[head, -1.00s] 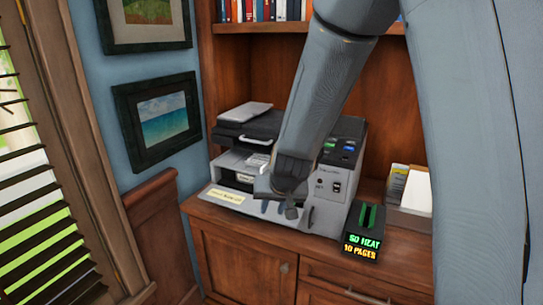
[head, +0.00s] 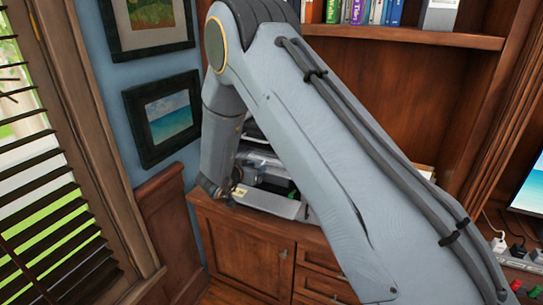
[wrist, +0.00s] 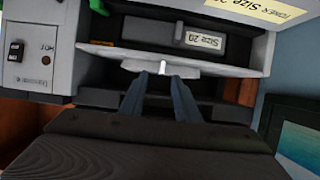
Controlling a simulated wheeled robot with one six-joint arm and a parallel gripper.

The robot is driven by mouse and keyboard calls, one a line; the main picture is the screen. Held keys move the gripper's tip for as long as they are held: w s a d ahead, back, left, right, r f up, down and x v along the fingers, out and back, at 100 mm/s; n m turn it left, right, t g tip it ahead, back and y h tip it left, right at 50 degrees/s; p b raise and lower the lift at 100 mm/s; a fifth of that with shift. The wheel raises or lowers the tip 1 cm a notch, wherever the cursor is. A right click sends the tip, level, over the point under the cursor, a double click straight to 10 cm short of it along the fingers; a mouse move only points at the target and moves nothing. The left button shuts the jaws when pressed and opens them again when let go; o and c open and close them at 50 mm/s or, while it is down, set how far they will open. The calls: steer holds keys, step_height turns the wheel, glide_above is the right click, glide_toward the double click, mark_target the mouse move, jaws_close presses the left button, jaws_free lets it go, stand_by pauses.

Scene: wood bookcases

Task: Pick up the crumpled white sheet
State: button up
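A thin white piece with an uneven edge (wrist: 162,68), which looks like the crumpled sheet, shows in the wrist view inside the printer's front opening. My gripper (wrist: 161,80) points at that opening, its two blue-grey fingers apart with a dark gap between them. The fingertips are close to the white piece; I cannot tell whether they touch it. In the head view my gripper (head: 216,191) is at the left front of the printer (head: 268,201). My arm hides most of the printer there, and I cannot make out the sheet.
The printer stands on a wood cabinet (head: 235,245) inside a bookcase. A framed seascape (head: 170,122) hangs at the left, near my arm. Window blinds (head: 45,200) are farther left. A screen (head: 526,185) stands at the right.

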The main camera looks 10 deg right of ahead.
mark_target(270, 158)
steer(key=p+x, duration=0.3)
steer(key=x, duration=0.2)
steer(key=shift+w+a+f, duration=0.1)
steer(key=shift+w+f, duration=0.05)
steer(key=shift+w, duration=0.05)
steer(key=shift+c, duration=0.5)
jaws_close()
